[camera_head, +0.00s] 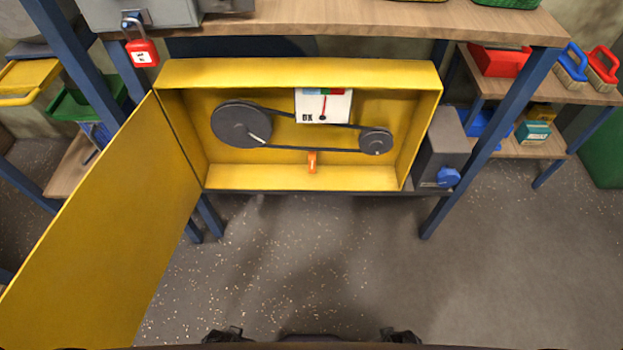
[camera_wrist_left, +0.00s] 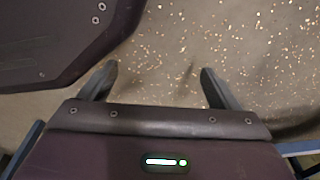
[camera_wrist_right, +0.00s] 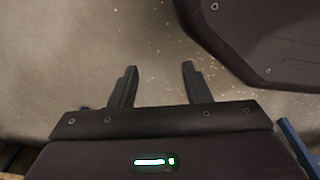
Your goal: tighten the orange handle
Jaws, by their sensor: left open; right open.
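The orange handle (camera_head: 312,162) is small and upright, at the lower middle inside an open yellow box (camera_head: 300,73), below the belt (camera_head: 310,149). The belt runs around a large dark pulley (camera_head: 238,122) on the left and a smaller one (camera_head: 376,141) on the right. A white gauge (camera_head: 323,106) with coloured bands and a needle sits behind the belt's upper run. My left gripper (camera_wrist_left: 158,80) is open and empty above the floor in the left wrist view. My right gripper (camera_wrist_right: 160,75) is open and empty in the right wrist view. Both are far from the handle.
The yellow door (camera_head: 110,225) hangs open to the left of the box. A red padlock (camera_head: 142,52) hangs at upper left. A grey motor box with a blue knob (camera_head: 448,177) stands right of the yellow box. Blue legs flank it. The speckled floor (camera_head: 300,260) in front is clear.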

